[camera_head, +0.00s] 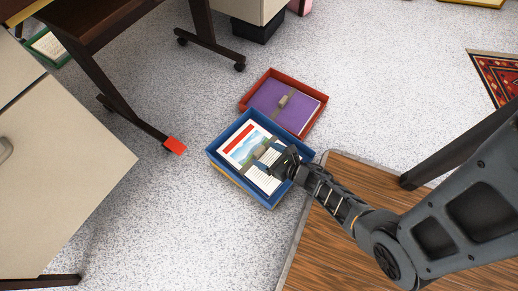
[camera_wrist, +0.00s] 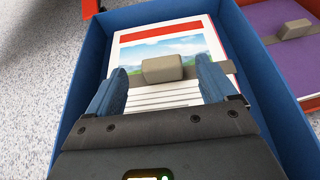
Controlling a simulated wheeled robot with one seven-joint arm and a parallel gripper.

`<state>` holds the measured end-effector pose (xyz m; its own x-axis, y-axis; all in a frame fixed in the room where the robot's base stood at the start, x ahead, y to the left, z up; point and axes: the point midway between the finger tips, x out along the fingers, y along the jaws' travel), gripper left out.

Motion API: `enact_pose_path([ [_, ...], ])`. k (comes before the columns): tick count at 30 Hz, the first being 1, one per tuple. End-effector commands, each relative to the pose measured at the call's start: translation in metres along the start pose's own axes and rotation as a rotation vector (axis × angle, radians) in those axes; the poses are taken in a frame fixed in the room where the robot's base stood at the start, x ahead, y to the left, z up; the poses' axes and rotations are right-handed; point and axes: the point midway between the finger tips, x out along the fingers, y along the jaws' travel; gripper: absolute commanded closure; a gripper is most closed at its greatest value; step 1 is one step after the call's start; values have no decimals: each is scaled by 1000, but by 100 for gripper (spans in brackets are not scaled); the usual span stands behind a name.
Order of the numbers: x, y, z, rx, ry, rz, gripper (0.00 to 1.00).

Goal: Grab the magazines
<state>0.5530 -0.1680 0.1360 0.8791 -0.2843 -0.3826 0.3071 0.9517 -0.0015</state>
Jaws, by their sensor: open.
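The magazines (camera_head: 243,143) lie as a stack in a blue box on the floor, with a red band and a landscape picture on the top cover. A grey strap with a beige block crosses the stack. In the wrist view the magazines (camera_wrist: 150,30) lie just ahead of my gripper (camera_wrist: 166,82). My gripper (camera_head: 277,165) is over the blue box (camera_head: 219,146), its two blue-grey fingers apart, one on each side of the beige block (camera_wrist: 162,69). I cannot tell whether the fingers touch the strap or cover. My gripper hides the near part of the stack.
A red tray (camera_head: 318,118) with a purple book (camera_head: 270,98) stands right behind the blue box (camera_wrist: 267,75). A wooden board (camera_head: 335,235) lies at right, a dark desk leg at left. Speckled floor is free left of the box.

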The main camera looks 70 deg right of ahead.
Motion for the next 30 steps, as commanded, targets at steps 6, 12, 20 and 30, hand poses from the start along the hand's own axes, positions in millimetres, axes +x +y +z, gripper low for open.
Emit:
enact_pose_path([
  [6, 32, -2, -4, 1, -1, -1, 15],
  [12, 45, -2, -3, 1, 1, -1, 15],
  [20, 45, -2, -2, 2, 0, -1, 25],
  [30, 44, -2, -2, 2, 0, -1, 58],
])
